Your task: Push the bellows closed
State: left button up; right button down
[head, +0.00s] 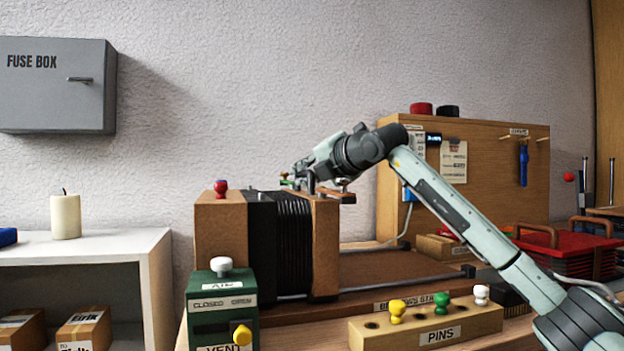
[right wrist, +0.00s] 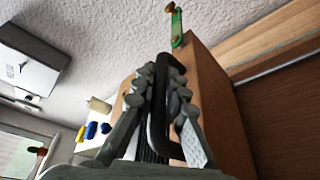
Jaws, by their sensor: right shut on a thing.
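The bellows has black pleats (head: 292,240) between a left wooden block (head: 221,240) and a right wooden end board (head: 326,252). The pleats look narrow, and the end board stands close to the left block, at the left of the wooden base. My right gripper (head: 298,182) is at the top of the end board. In the right wrist view the fingers of my right gripper (right wrist: 162,88) are shut on a black handle (right wrist: 157,128) on the bellows' board (right wrist: 212,100). The exact finger contact is small in the head view. My left gripper is not in view.
A green vent box (head: 222,312) with a white knob and a yellow knob stands in front of the bellows. A pin block (head: 425,326) lies at the front. A wooden tool panel (head: 480,175) and red case (head: 565,247) stand at right. The base right of the end board is clear.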

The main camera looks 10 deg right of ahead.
jog(key=shift+s+a, duration=0.1)
jog(key=shift+a, duration=0.25)
jog(key=c, duration=1.6)
grip_release()
jog(key=shift+a, duration=0.1)
jog(key=shift+o, duration=0.2)
jog(key=shift+d, duration=0.2)
jog(key=shift+s+d, duration=0.15)
jog(key=v, duration=1.1)
jog(key=shift+s, duration=0.25)
jog(key=shift+r, duration=0.1)
